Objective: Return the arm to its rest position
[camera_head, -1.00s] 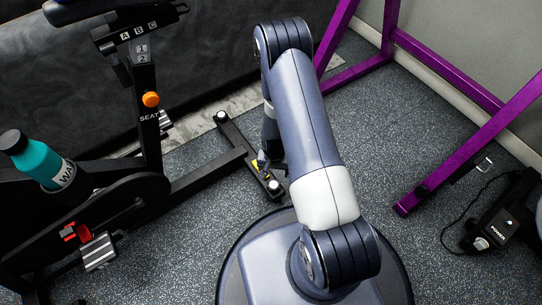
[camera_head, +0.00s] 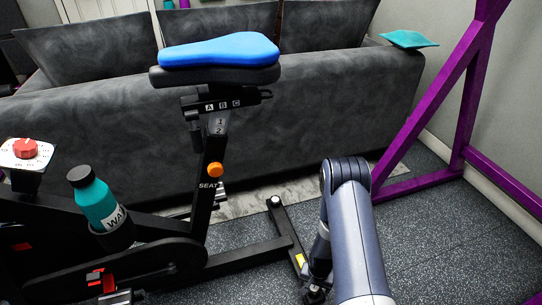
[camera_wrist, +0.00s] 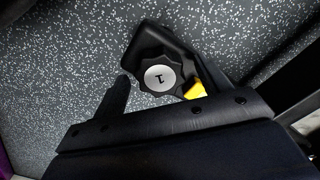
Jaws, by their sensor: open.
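My arm (camera_head: 355,235) rises from the lower edge of the head view, bends at its top joint and hangs down on the left side. My gripper (camera_head: 315,294) is low, at the bottom of the head view, beside the exercise bike's rear foot bar (camera_head: 285,230). It looks small and dark there, and its fingers are hard to make out.
The exercise bike (camera_head: 210,180), with a blue seat (camera_head: 218,50) and a teal bottle (camera_head: 94,199), stands left of my arm. A dark sofa (camera_head: 110,125) lies behind. A purple frame (camera_head: 430,110) stands right. Speckled floor (camera_head: 440,245) is open between arm and frame.

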